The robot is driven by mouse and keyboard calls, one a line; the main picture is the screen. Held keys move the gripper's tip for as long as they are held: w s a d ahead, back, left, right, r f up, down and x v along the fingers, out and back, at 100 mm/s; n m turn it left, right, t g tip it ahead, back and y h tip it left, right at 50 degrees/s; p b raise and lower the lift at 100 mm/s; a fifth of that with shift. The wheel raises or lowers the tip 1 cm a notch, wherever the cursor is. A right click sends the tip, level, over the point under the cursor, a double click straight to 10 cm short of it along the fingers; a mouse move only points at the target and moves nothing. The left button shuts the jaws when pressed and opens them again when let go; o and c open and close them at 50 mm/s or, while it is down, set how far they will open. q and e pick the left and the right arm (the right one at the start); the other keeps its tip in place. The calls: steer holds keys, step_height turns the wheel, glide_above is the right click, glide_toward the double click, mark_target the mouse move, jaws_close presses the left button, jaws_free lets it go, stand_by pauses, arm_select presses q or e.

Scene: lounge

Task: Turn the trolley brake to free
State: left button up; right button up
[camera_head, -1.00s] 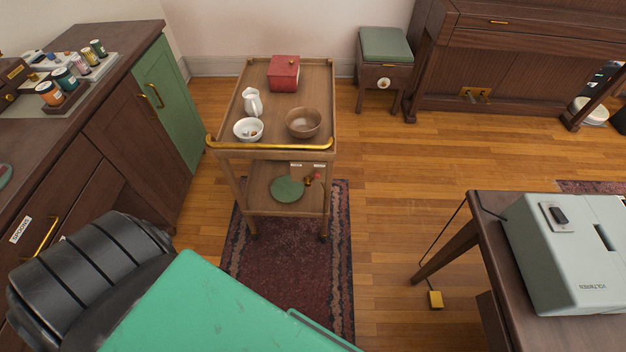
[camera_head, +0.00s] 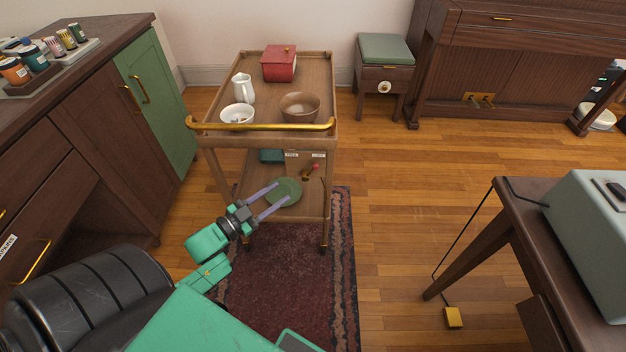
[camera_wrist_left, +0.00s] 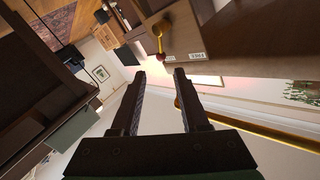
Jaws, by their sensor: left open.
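The wooden trolley (camera_head: 328,143) stands ahead on the rug, with a brass handle bar along its near top edge. Its brake lever (camera_head: 308,173), brass with a red ball tip, sits under the top on an upright panel below two small white labels. The left label seems to read FREE; the other is too small to read surely. In the left wrist view the lever (camera_wrist_left: 158,38) and both labels appear beyond the fingertips. My left gripper (camera_head: 279,195) is open and empty, left of and nearer than the lever, apart from it. My right gripper is not in view.
A green plate (camera_head: 285,191) lies on the trolley's lower shelf behind my fingers. A white bowl (camera_head: 237,114), jug (camera_head: 243,88), brown bowl (camera_head: 300,107) and red box (camera_head: 279,63) stand on top. A cabinet (camera_head: 75,120) is at left; open floor lies right.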

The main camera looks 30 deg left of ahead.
mark_target(311, 170)
arm_select(q)
steer(key=b+x, duration=0.2)
steer(key=x, duration=1.2)
jaws_close()
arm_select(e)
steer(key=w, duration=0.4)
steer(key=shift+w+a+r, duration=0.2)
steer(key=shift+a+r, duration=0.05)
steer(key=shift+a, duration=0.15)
arm_select(q)
steer(key=shift+r, duration=0.1)
